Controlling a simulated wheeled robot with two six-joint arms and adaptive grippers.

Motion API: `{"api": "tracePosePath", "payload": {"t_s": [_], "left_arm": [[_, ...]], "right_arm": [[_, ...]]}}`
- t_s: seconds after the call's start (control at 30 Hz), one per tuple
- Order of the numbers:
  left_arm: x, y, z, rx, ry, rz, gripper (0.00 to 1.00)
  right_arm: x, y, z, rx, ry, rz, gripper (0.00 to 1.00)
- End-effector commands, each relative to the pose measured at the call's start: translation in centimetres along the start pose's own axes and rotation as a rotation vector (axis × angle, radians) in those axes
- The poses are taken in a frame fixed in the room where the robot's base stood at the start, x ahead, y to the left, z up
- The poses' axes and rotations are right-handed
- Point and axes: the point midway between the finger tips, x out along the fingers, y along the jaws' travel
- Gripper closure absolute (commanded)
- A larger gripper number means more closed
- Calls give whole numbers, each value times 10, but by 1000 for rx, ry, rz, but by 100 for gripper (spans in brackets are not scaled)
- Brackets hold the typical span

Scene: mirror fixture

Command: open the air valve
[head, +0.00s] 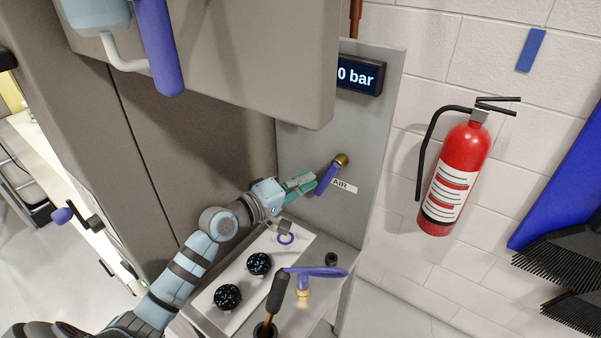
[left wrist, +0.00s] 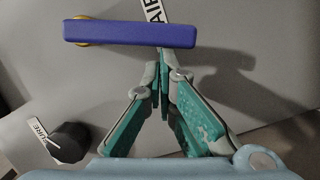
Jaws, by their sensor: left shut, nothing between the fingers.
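The air valve is a blue lever handle (head: 327,179) on a brass fitting (head: 341,160), mounted on the grey upright panel (head: 375,130) beside a white "AIR" label (head: 345,186). The handle slants down and left from the fitting in the head view. In the left wrist view the handle (left wrist: 130,33) lies across the top, its brass end at the left and its free end near my fingertips. My left gripper (head: 312,182) is shut and empty, with its fingertips close to the handle. I cannot tell if they touch it. My right gripper is not in view.
A display (head: 359,77) reads "0 bar", partly hidden by the grey cabinet (head: 220,60) above. Black knobs (head: 259,263) and another blue lever (head: 318,272) stand on the bench below. A fire extinguisher (head: 455,170) hangs at the right. A black knob (left wrist: 68,142) shows in the wrist view.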

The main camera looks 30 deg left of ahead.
Motion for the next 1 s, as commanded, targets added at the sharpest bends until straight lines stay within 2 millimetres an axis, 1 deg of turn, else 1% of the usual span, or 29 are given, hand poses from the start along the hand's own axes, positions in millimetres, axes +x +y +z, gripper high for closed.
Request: {"api": "tracePosePath", "payload": {"t_s": [0.1,0.3,0.5,0.7,1.0], "left_arm": [[2,-6,7,-82,-1,18,100],[4,-9,17,-212,-1,52,100],[6,-11,24,-299,0,74,100],[7,-11,27,-338,-1,83,100],[7,-11,27,-342,0,85,100]], "right_arm": [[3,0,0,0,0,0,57],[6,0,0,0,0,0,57],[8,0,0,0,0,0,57],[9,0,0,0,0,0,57],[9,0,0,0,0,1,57]]}}
